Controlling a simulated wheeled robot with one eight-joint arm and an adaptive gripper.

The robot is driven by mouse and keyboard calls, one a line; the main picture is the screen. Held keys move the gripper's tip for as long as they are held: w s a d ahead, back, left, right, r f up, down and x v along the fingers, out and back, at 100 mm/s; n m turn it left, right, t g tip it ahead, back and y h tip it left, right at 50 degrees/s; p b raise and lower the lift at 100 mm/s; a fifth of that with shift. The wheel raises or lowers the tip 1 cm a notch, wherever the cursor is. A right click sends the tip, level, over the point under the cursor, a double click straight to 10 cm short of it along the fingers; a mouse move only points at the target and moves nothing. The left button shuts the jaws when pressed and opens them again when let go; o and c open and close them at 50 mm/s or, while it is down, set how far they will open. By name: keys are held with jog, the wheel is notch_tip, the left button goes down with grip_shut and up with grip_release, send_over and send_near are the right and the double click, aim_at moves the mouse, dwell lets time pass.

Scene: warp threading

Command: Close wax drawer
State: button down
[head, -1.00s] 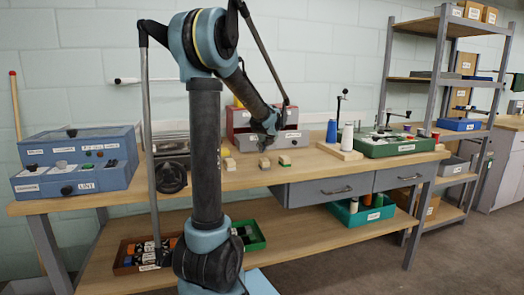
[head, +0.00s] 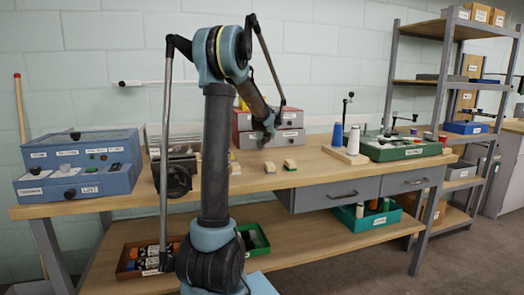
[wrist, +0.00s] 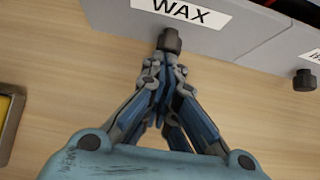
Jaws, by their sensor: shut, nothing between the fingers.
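The wax drawer (wrist: 112,18) is a grey front with a white WAX label (wrist: 180,10) and a dark round knob (wrist: 170,40), at the top of the wrist view. My gripper (wrist: 166,66) is shut and empty, its fingertips together just in front of the knob. Whether they touch it cannot be told. In the head view my gripper (head: 265,133) is in front of the small red and grey drawer cabinet (head: 290,139) at the back of the workbench and hides part of it. How far the wax drawer stands out cannot be told.
A second dark knob (wrist: 304,80) is to the right of the wax drawer. Small pale blocks (head: 290,165) lie on the workbench (head: 330,172) in front of the cabinet. A blue spool (head: 337,135) and a green tray (head: 405,149) stand to the right.

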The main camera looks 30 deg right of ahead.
jog(key=w, duration=0.3)
jog(key=shift+w+d, duration=0.15)
jog(key=shift+d, duration=0.25)
jog(key=shift+w+d+r, duration=0.1)
jog(key=shift+w, duration=0.15)
jog(key=s, duration=0.2)
jog(key=s+a, duration=0.1)
jog(key=s, duration=0.1)
jog(key=shift+s+a, duration=0.1)
jog(key=shift+s, duration=0.15)
jog(key=v, duration=0.9)
jog(key=shift+s+r, duration=0.2)
